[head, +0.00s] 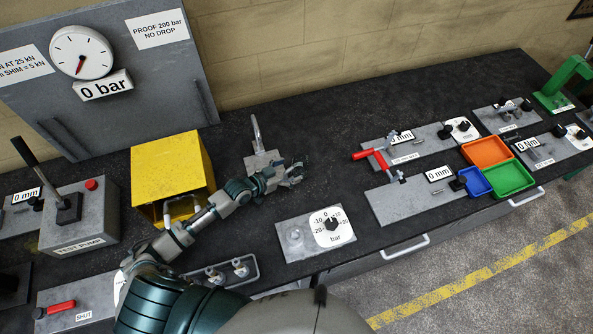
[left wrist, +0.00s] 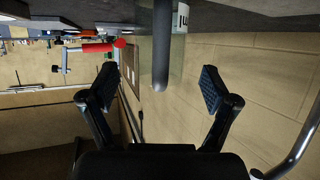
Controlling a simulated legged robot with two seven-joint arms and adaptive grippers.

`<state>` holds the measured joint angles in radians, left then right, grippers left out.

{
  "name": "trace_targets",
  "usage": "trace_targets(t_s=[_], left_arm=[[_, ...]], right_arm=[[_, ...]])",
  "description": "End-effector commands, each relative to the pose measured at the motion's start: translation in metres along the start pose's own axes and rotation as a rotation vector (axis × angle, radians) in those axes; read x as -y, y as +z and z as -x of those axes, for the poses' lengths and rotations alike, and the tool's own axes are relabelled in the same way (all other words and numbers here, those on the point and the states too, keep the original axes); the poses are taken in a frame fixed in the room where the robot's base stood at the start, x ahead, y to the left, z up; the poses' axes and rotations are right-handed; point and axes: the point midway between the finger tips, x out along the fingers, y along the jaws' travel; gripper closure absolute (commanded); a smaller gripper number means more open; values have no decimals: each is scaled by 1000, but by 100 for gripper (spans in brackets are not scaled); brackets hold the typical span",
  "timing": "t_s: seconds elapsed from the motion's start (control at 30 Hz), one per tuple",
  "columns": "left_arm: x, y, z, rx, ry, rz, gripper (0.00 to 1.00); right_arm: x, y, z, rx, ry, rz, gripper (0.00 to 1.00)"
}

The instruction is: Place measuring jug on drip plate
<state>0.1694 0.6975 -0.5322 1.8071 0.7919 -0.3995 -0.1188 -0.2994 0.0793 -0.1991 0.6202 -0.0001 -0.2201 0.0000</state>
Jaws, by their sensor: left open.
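My left gripper (head: 292,176) is open, its fingers apart, just right of a small pale plate (head: 258,160) with a hooked grey pipe (head: 256,132) standing on it. This plate may be the drip plate. In the left wrist view, the open fingers (left wrist: 162,95) have a grey round-ended bar (left wrist: 160,55) in the gap ahead of them. A greenish see-through surface with a pale label (left wrist: 180,18) lies behind the bar. It may be the measuring jug, but I cannot tell for sure. No jug is clear in the head view. My right gripper is not in view.
A yellow box (head: 172,165) stands left of my left gripper. A pressure dial plate (head: 316,232) lies in front. Right are red-handled fixtures (head: 380,160) and orange (head: 486,151), green (head: 510,177) and blue (head: 475,182) trays. Dark bench top behind the gripper is clear.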

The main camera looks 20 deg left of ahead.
Motion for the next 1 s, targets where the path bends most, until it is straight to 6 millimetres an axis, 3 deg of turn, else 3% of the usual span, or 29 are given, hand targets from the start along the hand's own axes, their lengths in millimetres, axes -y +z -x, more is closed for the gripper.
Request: trace_targets(t_s=[0.3, 0.57, 0.83, 0.9, 1.0], left_arm=[[0, -1, -44, 0, -1, 2, 13], [0, 0, -47, -1, 0, 0, 13], [0, 0, -47, 0, 0, 0, 79], [0, 0, -47, 0, 0, 0, 85], [0, 0, -47, 0, 0, 0, 85]], right_arm=[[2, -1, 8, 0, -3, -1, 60], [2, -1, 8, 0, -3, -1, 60], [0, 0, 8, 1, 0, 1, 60], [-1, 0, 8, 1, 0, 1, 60], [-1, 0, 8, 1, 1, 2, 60]])
